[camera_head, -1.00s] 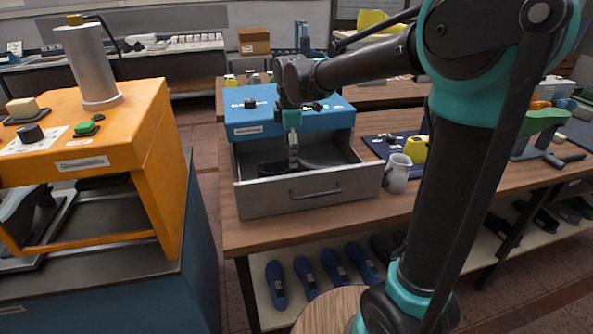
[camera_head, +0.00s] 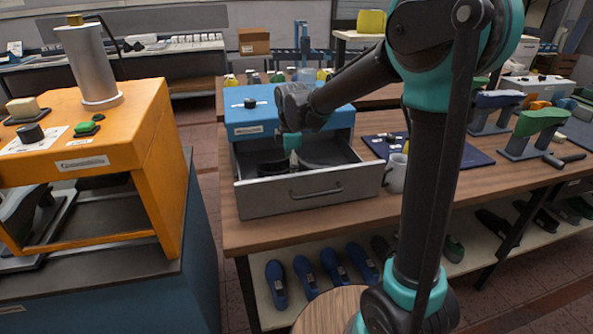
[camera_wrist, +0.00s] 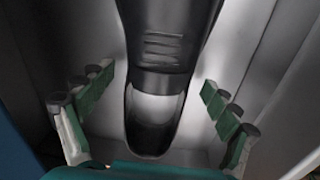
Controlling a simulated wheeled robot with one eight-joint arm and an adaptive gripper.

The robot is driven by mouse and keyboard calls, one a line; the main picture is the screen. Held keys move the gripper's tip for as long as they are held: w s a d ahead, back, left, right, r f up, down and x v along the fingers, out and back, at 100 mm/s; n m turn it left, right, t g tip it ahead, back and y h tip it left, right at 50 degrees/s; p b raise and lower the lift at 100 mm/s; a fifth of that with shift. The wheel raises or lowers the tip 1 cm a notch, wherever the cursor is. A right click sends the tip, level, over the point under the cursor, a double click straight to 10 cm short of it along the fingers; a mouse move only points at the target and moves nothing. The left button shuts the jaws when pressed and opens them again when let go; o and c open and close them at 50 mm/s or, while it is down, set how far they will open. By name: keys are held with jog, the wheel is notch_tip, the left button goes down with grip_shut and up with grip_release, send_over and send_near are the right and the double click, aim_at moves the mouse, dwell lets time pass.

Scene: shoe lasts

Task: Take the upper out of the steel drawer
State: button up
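The steel drawer (camera_head: 305,195) is pulled open below the blue cabinet (camera_head: 285,118) on the wooden bench. In the wrist view the black upper (camera_wrist: 165,55) lies lengthwise on the drawer's grey floor, its rounded opening towards the gripper. In the head view only dark shapes show inside the drawer, partly hidden by my gripper (camera_head: 291,163), which points down into it. In the wrist view my gripper (camera_wrist: 158,100) is open, with one green-padded finger on each side of the upper. Gaps show between the fingers and the upper.
The drawer's walls stand close around my gripper. A grey mug (camera_head: 396,173) stands just right of the drawer, by a dark blue mat (camera_head: 470,155). An orange machine (camera_head: 140,140) stands to the left across a gap. Blue shoe lasts (camera_head: 305,270) lie on the shelf below.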

jog(key=c, duration=1.2)
jog(key=shift+r, duration=0.1)
